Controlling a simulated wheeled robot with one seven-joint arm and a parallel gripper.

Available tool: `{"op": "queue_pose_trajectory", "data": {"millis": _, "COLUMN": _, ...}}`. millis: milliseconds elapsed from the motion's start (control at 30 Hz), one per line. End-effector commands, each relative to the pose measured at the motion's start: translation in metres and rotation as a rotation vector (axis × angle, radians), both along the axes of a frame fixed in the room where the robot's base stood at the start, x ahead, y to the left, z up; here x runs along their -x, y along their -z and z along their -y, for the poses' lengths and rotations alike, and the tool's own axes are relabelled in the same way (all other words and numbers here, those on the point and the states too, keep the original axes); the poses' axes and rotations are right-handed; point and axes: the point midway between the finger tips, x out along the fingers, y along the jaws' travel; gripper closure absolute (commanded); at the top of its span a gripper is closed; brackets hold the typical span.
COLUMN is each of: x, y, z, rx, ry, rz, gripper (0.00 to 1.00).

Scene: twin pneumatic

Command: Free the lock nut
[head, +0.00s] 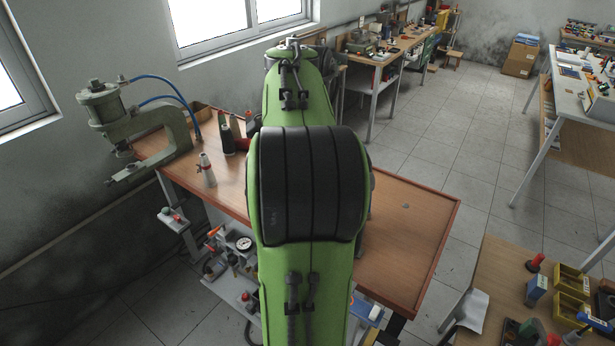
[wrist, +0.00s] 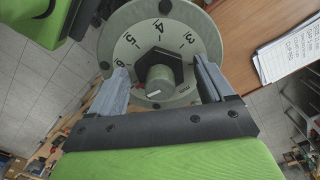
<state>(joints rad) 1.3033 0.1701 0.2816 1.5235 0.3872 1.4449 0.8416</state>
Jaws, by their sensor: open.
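In the wrist view, a black hex nut (wrist: 178,66), which looks like the lock nut, sits around a grey round stem (wrist: 160,80) at the centre of a pale round dial (wrist: 125,52) with printed numbers. My gripper (wrist: 160,70) is open. One grey finger is at the left and one at the right of the nut, with visible gaps on both sides in the picture. Whether the fingertips are level with the nut in depth I cannot tell. In the head view, my green arm fills the middle and hides my gripper, the nut and the dial.
In the wrist view, a printed sheet (wrist: 288,48) lies on a wooden surface at the upper right. In the head view, a green-grey press (head: 150,135) with blue hoses stands at the left of a wooden bench (head: 410,230). A bottle (head: 206,170) and a dark cylinder (head: 227,140) stand on it.

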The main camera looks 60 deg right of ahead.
Motion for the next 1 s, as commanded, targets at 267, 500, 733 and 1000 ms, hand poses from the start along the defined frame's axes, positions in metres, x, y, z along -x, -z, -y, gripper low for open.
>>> {"op": "queue_pose_trajectory", "data": {"millis": 267, "x": 0.0, "y": -0.0021, "z": 0.0, "rx": 0.0, "ry": 0.0, "rz": 0.0, "gripper": 0.53}}
{"op": "queue_pose_trajectory", "data": {"millis": 500, "x": 0.0001, "y": -0.0022, "z": 0.0, "rx": 0.0, "ry": -0.001, "rz": 0.0, "gripper": 0.75}}
{"op": "queue_pose_trajectory", "data": {"millis": 733, "x": 0.0004, "y": -0.0021, "z": 0.0, "rx": 0.0, "ry": -0.046, "rz": 0.0, "gripper": 0.75}}
{"op": "queue_pose_trajectory", "data": {"millis": 1000, "x": 0.0003, "y": -0.0018, "z": -0.0003, "rx": 0.001, "ry": -0.219, "rz": 0.0, "gripper": 0.75}}
